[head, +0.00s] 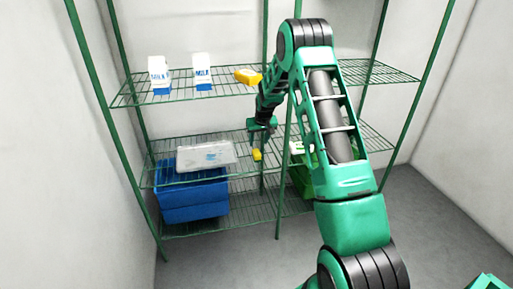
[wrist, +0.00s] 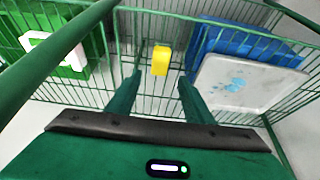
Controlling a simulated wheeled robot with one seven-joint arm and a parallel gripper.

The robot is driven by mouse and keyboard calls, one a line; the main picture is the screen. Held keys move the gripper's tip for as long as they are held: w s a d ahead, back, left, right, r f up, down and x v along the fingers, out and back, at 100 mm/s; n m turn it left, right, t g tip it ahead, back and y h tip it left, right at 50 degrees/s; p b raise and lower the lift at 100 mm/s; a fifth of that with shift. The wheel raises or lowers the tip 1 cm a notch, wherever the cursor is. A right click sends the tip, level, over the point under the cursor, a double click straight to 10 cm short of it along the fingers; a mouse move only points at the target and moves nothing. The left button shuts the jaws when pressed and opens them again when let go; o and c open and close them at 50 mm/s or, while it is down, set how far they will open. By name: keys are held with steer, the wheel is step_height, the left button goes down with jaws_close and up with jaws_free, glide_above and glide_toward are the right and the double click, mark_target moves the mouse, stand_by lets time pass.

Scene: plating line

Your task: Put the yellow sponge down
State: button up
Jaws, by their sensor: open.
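The yellow sponge (head: 257,154) is a small block at the wire middle shelf (head: 200,138), just below my gripper (head: 262,135) in the head view. In the wrist view the sponge (wrist: 160,60) shows upright between and just beyond the tips of my gripper (wrist: 160,80). The fingers are spread, with a gap on each side of the sponge, so it is not gripped. The wire shelf shows behind it; its exact contact with the wires is too small to tell.
A clear-lidded pale tray (head: 206,156) lies beside it, above a blue crate (head: 193,198). A green crate (head: 301,181) stands on the other side. The upper shelf holds two milk cartons (head: 202,72) and another yellow object (head: 248,76). Green posts (head: 280,190) stand close to my arm.

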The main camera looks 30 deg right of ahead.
steer(key=s+a+r+m+g, duration=0.1)
steer(key=s+r, duration=0.8)
steer(key=s, duration=0.3)
steer(key=s+a+r+g, duration=0.1)
steer(key=s+r, duration=0.9)
steer(key=s, duration=0.3)
steer(key=s+a, duration=0.3)
steer(key=s, duration=0.7)
steer(key=s+a+r+m+g+y, duration=0.1)
steer(key=s+a, duration=0.2)
steer(key=s, duration=0.7)
steer(key=s+a+r+m+g, duration=0.1)
steer(key=s+a, duration=0.1)
steer(key=s, duration=0.8)
steer(key=shift+s+a, duration=0.3)
steer(key=shift+a, duration=0.1)
steer(key=shift+r, duration=0.1)
